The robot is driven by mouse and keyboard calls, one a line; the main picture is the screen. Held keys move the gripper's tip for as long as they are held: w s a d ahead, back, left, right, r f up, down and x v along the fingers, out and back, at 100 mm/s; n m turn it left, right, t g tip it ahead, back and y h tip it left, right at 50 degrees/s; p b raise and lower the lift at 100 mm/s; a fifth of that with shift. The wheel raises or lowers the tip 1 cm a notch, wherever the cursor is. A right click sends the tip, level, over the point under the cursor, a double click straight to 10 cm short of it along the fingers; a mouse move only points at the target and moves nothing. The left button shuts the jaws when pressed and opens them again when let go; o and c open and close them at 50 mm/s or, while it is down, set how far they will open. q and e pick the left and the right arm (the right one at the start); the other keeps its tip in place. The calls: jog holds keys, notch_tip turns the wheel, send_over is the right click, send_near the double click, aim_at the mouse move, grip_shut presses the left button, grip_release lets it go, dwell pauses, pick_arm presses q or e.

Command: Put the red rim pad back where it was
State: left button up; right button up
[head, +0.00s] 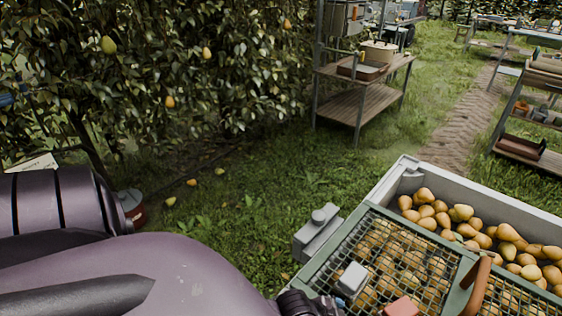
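A red block (403,307), which looks like the red rim pad, shows at the bottom edge over the green mesh lid of the pear crate (408,164). Its lower part is cut off, and I cannot tell what it rests on. A light grey block (352,279) sits to its left over the mesh. My purple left arm crosses the lower left. Its dark wrist end, with my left gripper (318,304), reaches the crate's near left side at the bottom edge. The fingers are too cut off to read. My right gripper is out of view.
A grey box with a round knob (318,230) is at the crate's left side. A brown handle (478,284) crosses the lid's right part. Pears (463,212) fill the crate. A wooden shelf stand (362,100) is behind.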

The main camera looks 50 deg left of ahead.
pick_arm(q)
jog(key=s+a+r+n+t+y, duration=0.3)
jog(key=s+a+n, duration=0.3)
jog(key=s, duration=0.5)
jog(key=shift+a+r+y, duration=0.15)
jog(key=shift+a+y, duration=0.45)
jog(key=shift+a, duration=0.5)
